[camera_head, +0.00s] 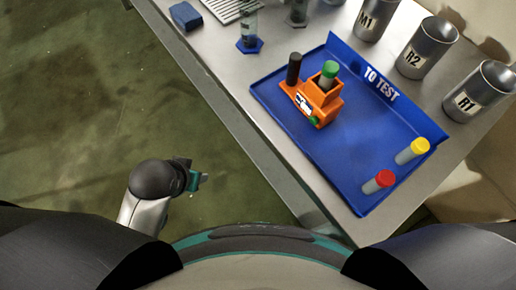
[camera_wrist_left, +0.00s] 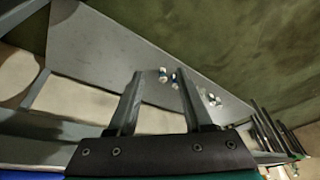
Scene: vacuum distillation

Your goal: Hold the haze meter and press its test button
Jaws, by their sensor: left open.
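The orange haze meter (camera_head: 316,100) stands on the blue tray marked "TO TEST" (camera_head: 270,97). A green-capped vial (camera_head: 328,74) sits in its top, and a black cylinder (camera_head: 293,69) stands upright at its left end. A green button (camera_head: 314,120) shows low on its front, beside a small display. My left gripper (camera_head: 198,180) is over the floor, left of the table and well apart from the meter. In the left wrist view its two fingers (camera_wrist_left: 160,95) are spread with nothing between them. My right gripper is not in view.
A yellow-capped vial (camera_head: 412,151) and a red-capped vial (camera_head: 379,182) lie at the tray's right end. Metal cups marked M1 (camera_head: 376,18), R2 (camera_head: 427,50) and R1 (camera_head: 478,92) stand behind the tray. The table's front edge (camera_head: 240,122) lies between my left gripper and the tray.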

